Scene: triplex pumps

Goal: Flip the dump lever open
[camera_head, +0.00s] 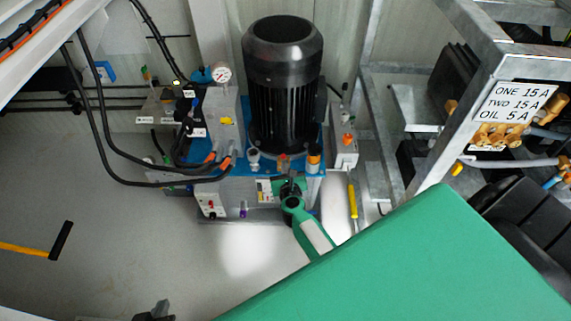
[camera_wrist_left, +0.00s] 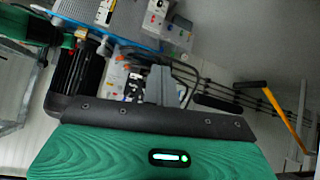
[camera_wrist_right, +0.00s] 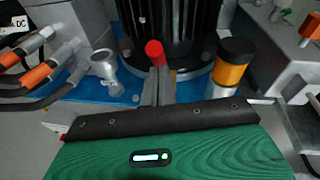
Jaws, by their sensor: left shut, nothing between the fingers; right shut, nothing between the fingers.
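The pump unit has a black ribbed motor (camera_head: 285,85) on a blue base (camera_head: 312,187). In the right wrist view, a small red-tipped part (camera_wrist_right: 154,52), possibly the dump lever, stands in front of the motor. My right gripper (camera_wrist_right: 158,80) is shut and empty, its fingertips close to the red tip; whether they touch is unclear. In the head view, the right gripper (camera_head: 287,176) is at the front of the base and hides part of it. My left gripper (camera_wrist_left: 160,75) is shut and empty; it shows at the bottom of the head view (camera_head: 157,309).
An orange-and-black capped cylinder (camera_wrist_right: 232,65) and a silver fitting (camera_wrist_right: 105,68) flank the red tip. Black hoses (camera_head: 110,140) loop at the left. A metal frame with labelled valves (camera_head: 505,132) stands right. A yellow bar with black grip (camera_head: 60,241) is left, over open floor.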

